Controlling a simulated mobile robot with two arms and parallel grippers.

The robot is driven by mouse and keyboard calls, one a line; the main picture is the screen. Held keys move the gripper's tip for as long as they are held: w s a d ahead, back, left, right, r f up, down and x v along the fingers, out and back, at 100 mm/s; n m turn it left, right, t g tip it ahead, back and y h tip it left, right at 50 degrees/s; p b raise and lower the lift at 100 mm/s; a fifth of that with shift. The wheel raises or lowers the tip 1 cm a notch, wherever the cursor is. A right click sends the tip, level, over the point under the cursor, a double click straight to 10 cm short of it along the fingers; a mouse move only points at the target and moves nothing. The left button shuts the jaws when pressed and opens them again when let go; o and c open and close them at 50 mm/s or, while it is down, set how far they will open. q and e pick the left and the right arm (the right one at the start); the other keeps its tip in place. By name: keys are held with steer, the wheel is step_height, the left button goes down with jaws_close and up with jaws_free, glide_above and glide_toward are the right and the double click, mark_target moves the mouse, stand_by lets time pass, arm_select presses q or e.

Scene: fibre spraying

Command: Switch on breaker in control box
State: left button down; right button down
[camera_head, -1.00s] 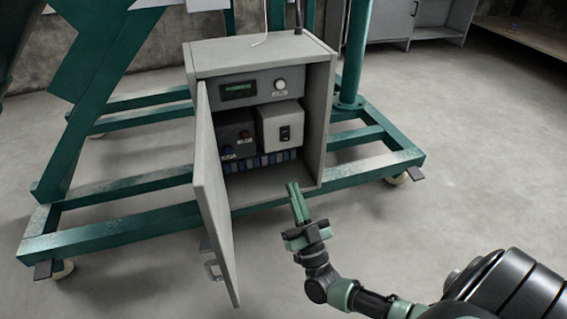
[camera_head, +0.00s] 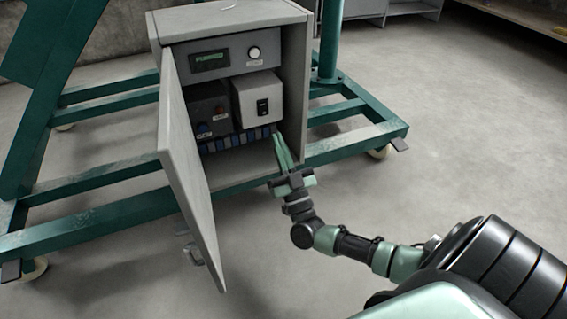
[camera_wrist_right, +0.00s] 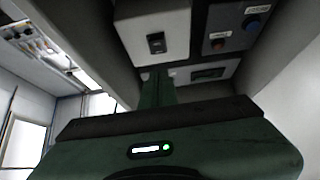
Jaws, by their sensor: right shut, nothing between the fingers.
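The grey control box (camera_head: 292,95) stands with its door (camera_head: 190,165) swung open to the left. Inside, a white breaker housing (camera_head: 243,95) carries a black breaker switch (camera_head: 262,107); the switch also shows in the right wrist view (camera_wrist_right: 157,43). My right gripper (camera_head: 279,138) is shut and empty, its green fingers pointing up at the box opening, just below and right of the breaker housing. In the right wrist view its fingers (camera_wrist_right: 157,88) rise just below the housing; I cannot tell if they touch. My left gripper is not in view.
A dark unit with a red and a blue button (camera_head: 204,129) sits left of the breaker. A display panel (camera_head: 210,61) with a white knob is above. A green steel frame (camera_head: 100,215) surrounds the box. Floor at right is clear.

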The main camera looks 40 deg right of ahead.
mark_target(264, 110)
steer(key=shift+w+d+r+b, duration=0.25)
steer(key=shift+w+b, duration=0.6)
steer(key=shift+w, duration=0.25)
steer(key=shift+w+d+r+b, duration=0.25)
steer(key=shift+w+b, duration=0.55)
steer(key=shift+w, duration=0.25)
steer(key=shift+w+d+r+b, duration=0.25)
steer(key=shift+w+b, duration=0.6)
steer(key=shift+w, duration=0.25)
